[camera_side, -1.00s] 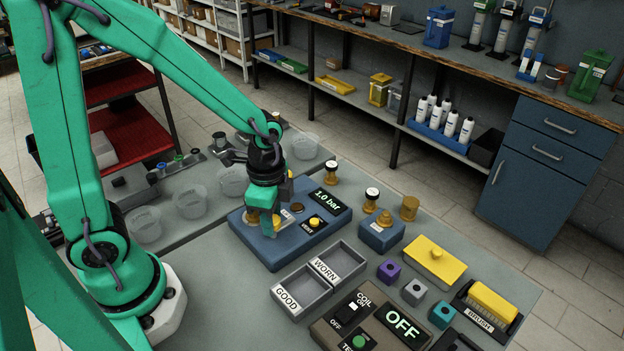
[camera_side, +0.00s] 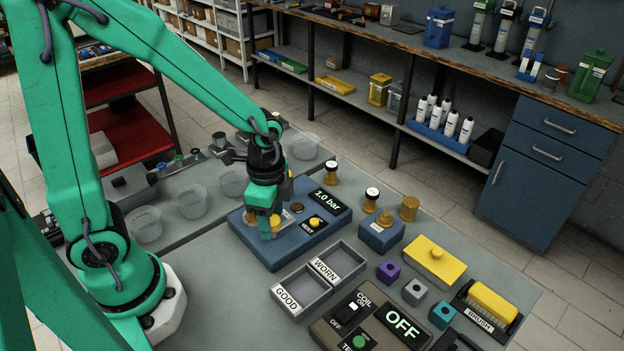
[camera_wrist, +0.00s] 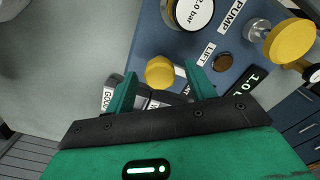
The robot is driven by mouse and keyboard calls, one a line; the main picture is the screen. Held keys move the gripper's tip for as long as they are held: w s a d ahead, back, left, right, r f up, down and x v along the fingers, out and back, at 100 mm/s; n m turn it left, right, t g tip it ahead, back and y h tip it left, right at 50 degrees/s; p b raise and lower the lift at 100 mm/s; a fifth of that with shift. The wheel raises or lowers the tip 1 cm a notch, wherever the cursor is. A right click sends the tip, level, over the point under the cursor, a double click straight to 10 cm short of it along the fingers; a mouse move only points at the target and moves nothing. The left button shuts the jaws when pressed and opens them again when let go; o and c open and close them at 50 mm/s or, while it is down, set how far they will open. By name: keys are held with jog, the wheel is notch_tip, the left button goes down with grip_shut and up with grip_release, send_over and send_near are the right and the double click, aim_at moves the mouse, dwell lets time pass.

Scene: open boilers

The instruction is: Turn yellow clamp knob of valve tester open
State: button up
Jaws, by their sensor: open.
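The valve tester is a blue box (camera_side: 283,255) with a lit "1.0 bar" display. My gripper (camera_side: 265,232) points down over its left part. In the wrist view, the open fingers of my gripper (camera_wrist: 161,70) lie either side of a round yellow knob (camera_wrist: 160,72), which I take to be the clamp knob. It also shows in the side view (camera_side: 275,221), partly hidden by a finger. Whether a finger touches it, I cannot tell.
A yellow button (camera_side: 315,222) sits on the tester's right part; a larger yellow knob (camera_wrist: 292,41) shows at the right in the wrist view. The grey GOOD tray (camera_side: 301,290) and WORN tray (camera_side: 338,262) stand in front. Clear cups (camera_side: 190,203) stand to the left.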

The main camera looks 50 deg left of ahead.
jog(key=shift+r, duration=3.85)
jog(key=shift+s+a+r+n, duration=0.1)
jog(key=shift+r+n, duration=0.2)
jog(key=shift+r, duration=0.1)
jog(key=s+a+r+n+t, duration=0.3)
jog(key=s+r+n+t, duration=0.2)
jog(key=r+n, duration=0.4)
jog(key=shift+s+a+n+t, duration=0.3)
jog(key=shift+s+a+n, duration=0.1)
jog(key=shift+s+n, duration=0.25)
